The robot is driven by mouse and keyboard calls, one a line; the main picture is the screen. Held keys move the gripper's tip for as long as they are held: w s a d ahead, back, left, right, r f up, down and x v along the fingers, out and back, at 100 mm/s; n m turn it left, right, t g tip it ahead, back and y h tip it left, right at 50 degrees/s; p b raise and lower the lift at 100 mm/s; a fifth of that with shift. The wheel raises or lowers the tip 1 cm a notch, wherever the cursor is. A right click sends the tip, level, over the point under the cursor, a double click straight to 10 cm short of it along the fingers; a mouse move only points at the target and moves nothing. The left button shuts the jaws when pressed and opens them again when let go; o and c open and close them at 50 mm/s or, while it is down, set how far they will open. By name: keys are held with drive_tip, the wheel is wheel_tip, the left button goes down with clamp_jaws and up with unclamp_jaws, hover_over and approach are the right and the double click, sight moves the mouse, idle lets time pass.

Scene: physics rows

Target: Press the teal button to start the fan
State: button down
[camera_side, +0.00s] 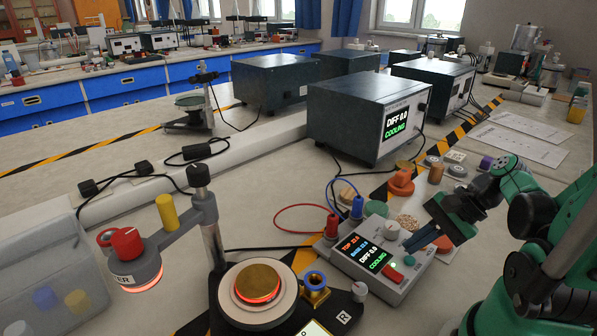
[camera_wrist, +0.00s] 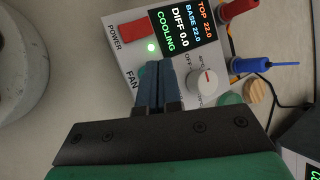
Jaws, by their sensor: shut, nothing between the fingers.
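The control box (camera_side: 345,262) stands on the bench with a lit display (camera_side: 366,254) reading DIFF 0.0 and COOLING. In the wrist view the display (camera_wrist: 188,32) also shows TOP 22.0 and BASE 22.0. My gripper (camera_side: 408,247) is shut and empty, its blue fingers pointing down at the box's panel. In the wrist view my gripper (camera_wrist: 160,65) covers the panel beside the FAN label (camera_wrist: 132,80). Whether the fingertips touch the panel I cannot tell.
A red power switch (camera_wrist: 133,34) and a white knob (camera_wrist: 202,79) flank the fingers. Red (camera_side: 332,226) and blue (camera_side: 357,207) plugs stand at the box's back edge. A heater lamp (camera_side: 136,270) hangs left of a glowing round plate (camera_side: 257,289).

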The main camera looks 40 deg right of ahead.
sight(412, 258)
drive_tip(key=shift+r, duration=2.5)
drive_tip(key=w+a+n+h, duration=0.1)
drive_tip(key=n, duration=0.2)
drive_tip(key=w+a+n+h, duration=0.1)
drive_tip(key=w+n, duration=0.1)
drive_tip(key=n, duration=0.1)
drive_tip(key=w+n+g+h, duration=0.1)
drive_tip(key=w+n, duration=0.1)
drive_tip(key=n, duration=0.1)
drive_tip(key=shift+a+f+n, duration=0.25)
drive_tip(key=shift+a+n, duration=0.15)
drive_tip(key=w+a+r+n+t+h, duration=0.1)
drive_tip(key=w+a+r+n+t, duration=0.1)
drive_tip(key=n, duration=0.7)
drive_tip(key=w+a+r, duration=0.1)
drive_tip(key=w+a, duration=0.1)
drive_tip(key=a, duration=0.1)
drive_tip(key=shift+w+a+t+h, duration=0.2)
drive_tip(key=shift+w+t+h, duration=0.1)
drive_tip(key=shift+w+h, duration=0.1)
